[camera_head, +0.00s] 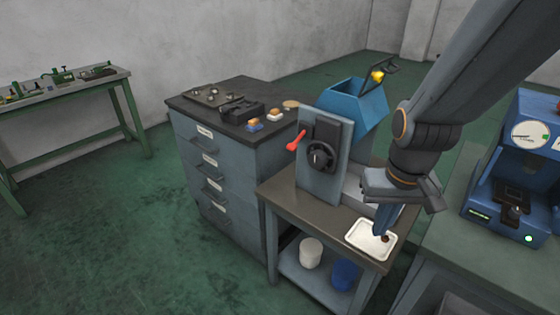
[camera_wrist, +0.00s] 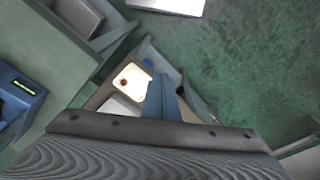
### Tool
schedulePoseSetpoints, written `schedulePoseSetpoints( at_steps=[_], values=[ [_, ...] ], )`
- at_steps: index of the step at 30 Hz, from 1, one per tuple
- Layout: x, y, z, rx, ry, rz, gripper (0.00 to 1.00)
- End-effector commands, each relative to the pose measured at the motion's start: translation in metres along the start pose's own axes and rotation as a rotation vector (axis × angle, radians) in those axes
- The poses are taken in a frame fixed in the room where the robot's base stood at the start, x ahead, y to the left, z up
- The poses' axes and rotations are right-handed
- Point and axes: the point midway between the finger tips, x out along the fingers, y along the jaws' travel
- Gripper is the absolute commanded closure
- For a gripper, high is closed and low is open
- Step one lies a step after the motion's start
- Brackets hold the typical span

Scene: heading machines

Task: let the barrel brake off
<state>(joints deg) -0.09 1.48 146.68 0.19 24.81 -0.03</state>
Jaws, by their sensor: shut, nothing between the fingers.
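A tumbling machine with a blue open barrel (camera_head: 356,104) stands on a small side table (camera_head: 283,190). Its grey upright panel (camera_head: 334,177) carries a black round handwheel (camera_head: 321,155). My gripper (camera_head: 382,228) points down over a white tray (camera_head: 362,246) at the table's right front. Its fingers are shut with nothing between them, to the right of the panel and apart from the lever. In the wrist view, the blue fingers (camera_wrist: 162,98) show beside the tray (camera_wrist: 135,92).
A grey drawer cabinet (camera_head: 222,185) stands left of the machine, with small parts on top. A blue press (camera_head: 515,165) stands on the bench at right. White and blue buckets (camera_head: 344,273) sit on the lower shelf. Open green floor lies at front left.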

Motion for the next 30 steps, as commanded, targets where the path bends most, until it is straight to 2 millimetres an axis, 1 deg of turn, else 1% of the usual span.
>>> schedulePoseSetpoints(
  at_steps=[4,7,8,11,12,14,15,17,20,23,24,26,28,29,30],
  values=[
    [0.002,0.0,0.0,-0.009,-0.005,0.002,1.0],
    [0.014,-0.003,0.004,-0.074,-0.044,0.016,1.0],
    [0.02,-0.003,0.006,-0.108,-0.066,0.024,1.0],
    [0.047,-0.004,0.014,-0.28,-0.17,0.072,1.0],
    [0.06,-0.002,0.018,-0.366,-0.224,0.102,1.0],
    [0.078,0.003,0.02,-0.509,-0.311,0.155,1.0],
    [0.088,0.008,0.021,-0.606,-0.37,0.197,1.0],
    [0.102,0.016,0.017,-0.745,-0.456,0.265,1.0],
    [0.12,0.029,0.002,-0.965,-0.593,0.398,1.0],
    [0.134,0.037,-0.025,-1.167,-0.721,0.555,1.0],
    [0.139,0.038,-0.039,-1.242,-0.769,0.625,1.0],
    [0.145,0.036,-0.062,-1.348,-0.838,0.738,1.0],
    [0.15,0.027,-0.092,-1.457,-0.91,0.882,1.0],
    [0.153,0.021,-0.105,-1.5,-0.937,0.947,1.0],
    [0.155,0.011,-0.123,-1.552,-0.974,1.039,1.0]
  ],
)
